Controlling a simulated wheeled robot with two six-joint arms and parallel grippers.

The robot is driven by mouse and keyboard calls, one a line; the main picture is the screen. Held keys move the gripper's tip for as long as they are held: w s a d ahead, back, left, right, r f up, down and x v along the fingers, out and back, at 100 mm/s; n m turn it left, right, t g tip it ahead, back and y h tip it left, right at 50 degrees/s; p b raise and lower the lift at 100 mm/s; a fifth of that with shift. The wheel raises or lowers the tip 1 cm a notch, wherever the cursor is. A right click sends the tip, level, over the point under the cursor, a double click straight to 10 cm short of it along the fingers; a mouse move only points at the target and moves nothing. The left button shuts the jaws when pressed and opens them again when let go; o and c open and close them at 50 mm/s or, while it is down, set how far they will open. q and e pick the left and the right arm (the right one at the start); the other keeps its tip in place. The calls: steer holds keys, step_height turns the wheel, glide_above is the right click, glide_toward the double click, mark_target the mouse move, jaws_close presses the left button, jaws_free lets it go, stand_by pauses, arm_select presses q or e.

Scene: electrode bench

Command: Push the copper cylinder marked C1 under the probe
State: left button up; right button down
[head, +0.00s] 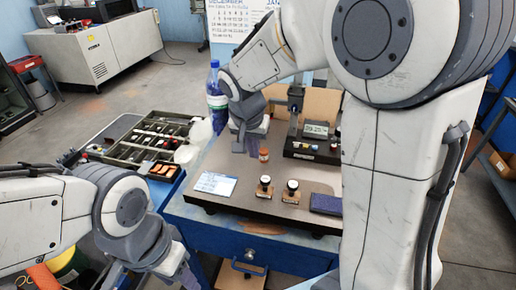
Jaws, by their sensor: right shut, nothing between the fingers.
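A small copper-coloured cylinder (264,154) stands upright on the dark bench board; its marking is too small to read. My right gripper (246,146) is shut and empty, pointing down just left of this cylinder; I cannot tell whether they touch. A dark probe stand (295,105) rises behind and to the right of the cylinder, beside a meter with a lit display (315,130). The probe tip is not clear. Another small reddish cylinder (333,143) stands at the meter's right edge. My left gripper (178,268) is low at the front left, off the board, its jaws unclear.
A white card (215,184) lies left and a dark blue pad (326,204) right. A blue-capped bottle (215,95) and a parts tray (150,140) are beyond the left side.

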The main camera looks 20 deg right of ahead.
mark_target(262, 165)
steer(key=x, duration=0.4)
steer(key=p+x, duration=0.1)
steer(key=x, duration=0.4)
steer(key=shift+s, duration=0.25)
steer(key=w+d+p, duration=0.2)
steer(key=p, duration=0.1)
steer(key=shift+w+r, duration=0.1)
steer(key=shift+w, duration=0.3)
steer(key=shift+w+d, duration=0.1)
steer(key=shift+w, duration=0.2)
